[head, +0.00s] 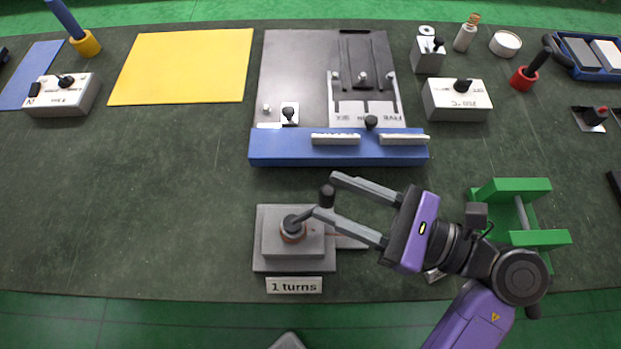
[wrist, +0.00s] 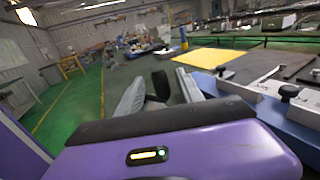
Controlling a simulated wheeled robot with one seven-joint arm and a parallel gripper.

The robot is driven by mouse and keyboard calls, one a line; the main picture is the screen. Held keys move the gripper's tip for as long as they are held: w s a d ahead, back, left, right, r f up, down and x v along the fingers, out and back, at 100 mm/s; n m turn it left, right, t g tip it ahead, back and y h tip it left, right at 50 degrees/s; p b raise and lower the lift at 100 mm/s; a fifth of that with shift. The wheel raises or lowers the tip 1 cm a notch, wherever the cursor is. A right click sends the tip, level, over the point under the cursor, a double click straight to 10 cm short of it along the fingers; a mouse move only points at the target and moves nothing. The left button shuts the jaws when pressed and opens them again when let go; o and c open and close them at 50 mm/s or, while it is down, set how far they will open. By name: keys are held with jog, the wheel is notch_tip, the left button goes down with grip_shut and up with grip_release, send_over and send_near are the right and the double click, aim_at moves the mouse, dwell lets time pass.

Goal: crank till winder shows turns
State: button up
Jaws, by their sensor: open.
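The winder (head: 265,255) is a stepped grey block near the front edge of the bench. A copper-coloured coil or collar sits around its hub. Its crank arm (head: 303,216) points up and right from the hub, with a dark upright knob (head: 327,195) at its outer end. The label (head: 294,286) in front reads "1 turns". My gripper (head: 332,193) is open, coming from the right, with its fingertips on either side of the knob. I cannot tell whether either finger touches it. In the wrist view the dark knob (wrist: 161,84) shows between the two grey fingers.
A blue bar (head: 285,150) fronts a grey plate fixture just behind my gripper. A green spool stand (head: 510,238) is close to my arm on the right. A yellow sheet (head: 182,68) lies back left. The bench left of the winder is clear.

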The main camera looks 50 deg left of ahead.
jog(key=shift+p+x, duration=0.4)
jog(key=shift+x, duration=2.15)
grip_shut()
